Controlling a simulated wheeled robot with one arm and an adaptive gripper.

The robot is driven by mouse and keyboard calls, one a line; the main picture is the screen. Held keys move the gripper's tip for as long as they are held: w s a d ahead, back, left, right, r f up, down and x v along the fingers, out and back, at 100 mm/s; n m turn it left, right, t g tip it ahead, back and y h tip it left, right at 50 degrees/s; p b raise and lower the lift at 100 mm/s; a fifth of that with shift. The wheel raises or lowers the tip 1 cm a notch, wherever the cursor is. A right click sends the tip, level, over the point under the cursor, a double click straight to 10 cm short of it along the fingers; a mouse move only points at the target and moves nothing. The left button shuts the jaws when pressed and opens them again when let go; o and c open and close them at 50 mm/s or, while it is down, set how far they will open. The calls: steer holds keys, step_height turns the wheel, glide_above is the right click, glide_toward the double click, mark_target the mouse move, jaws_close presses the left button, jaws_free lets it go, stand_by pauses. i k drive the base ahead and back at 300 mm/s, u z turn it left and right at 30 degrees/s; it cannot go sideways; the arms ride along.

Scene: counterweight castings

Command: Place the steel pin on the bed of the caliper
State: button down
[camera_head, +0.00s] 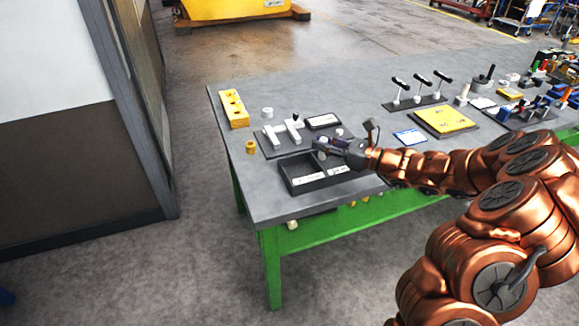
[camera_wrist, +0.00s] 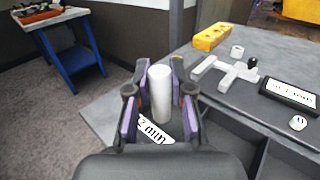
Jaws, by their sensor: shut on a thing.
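The steel pin (camera_wrist: 160,94) is a pale grey cylinder, standing upright between the purple-padded fingers of my gripper (camera_wrist: 159,104) in the wrist view. My gripper is shut on it. In the head view my gripper (camera_head: 326,146) is above the back part of the black tray; the pin is too small to make out clearly there. The caliper (camera_wrist: 227,73) is a light grey frame with jaws and a dark knob, lying on a dark plate, apart from the pin. In the head view the caliper (camera_head: 273,136) lies behind and left of my gripper.
The black tray (camera_head: 291,186) has white labels and compartments. A small display (camera_head: 323,121) lies beside the caliper. A yellow block (camera_head: 234,109), a white ring (camera_head: 267,113) and a brass-coloured cylinder (camera_head: 251,147) stand around it. The table's front left corner is clear.

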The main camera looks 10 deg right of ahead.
mark_target(283, 141)
steer(key=k, duration=0.5)
steer(key=u, duration=1.5)
steer(key=i, duration=3.5)
steer(key=z, duration=1.75)
steer(key=i, duration=1)
steer(key=z, duration=1.4)
